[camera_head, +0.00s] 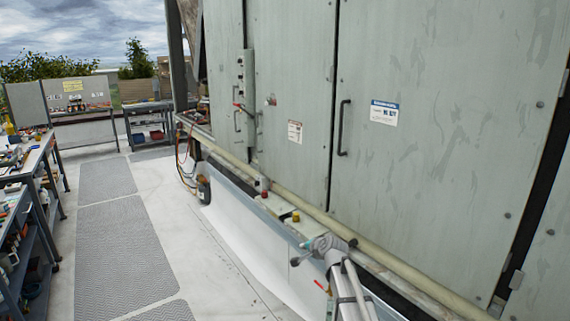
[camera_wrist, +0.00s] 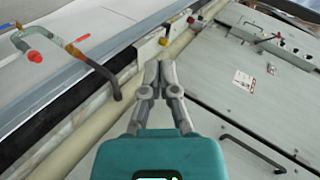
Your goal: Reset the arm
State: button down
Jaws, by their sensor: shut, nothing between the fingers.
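My gripper (camera_wrist: 160,72) shows in the wrist view, with a teal body at the bottom edge and two grey fingers. The fingers are shut with nothing between them. In the picture, the fingertips lie in front of the ledge and pale pipe along the cabinet; whether they touch anything I cannot tell.
Grey-green cabinet doors (camera_head: 440,170) fill the right, with a black handle (camera_head: 343,128). A pale pipe (camera_head: 385,258) runs along their base. A workbench (camera_head: 40,160) is left; the walkway (camera_head: 130,245) is clear.

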jog(key=s+d+f+n+g+h, duration=0.1)
jog(key=s+d+f+n+g, duration=0.1)
jog(key=s, duration=0.8)
jog(key=s+d+f+n+g+h, duration=0.2)
jog(key=s+d+f+n+g, duration=0.1)
jog(key=s, duration=0.8)
jog(key=s+d+f+n+g+h, duration=0.2)
jog(key=s+d+f+n+g, duration=0.1)
jog(key=s, duration=0.8)
jog(key=shift+d+n+g, duration=0.8)
jog(key=shift+d+g, duration=0.3)
jog(key=shift+f, duration=0.1)
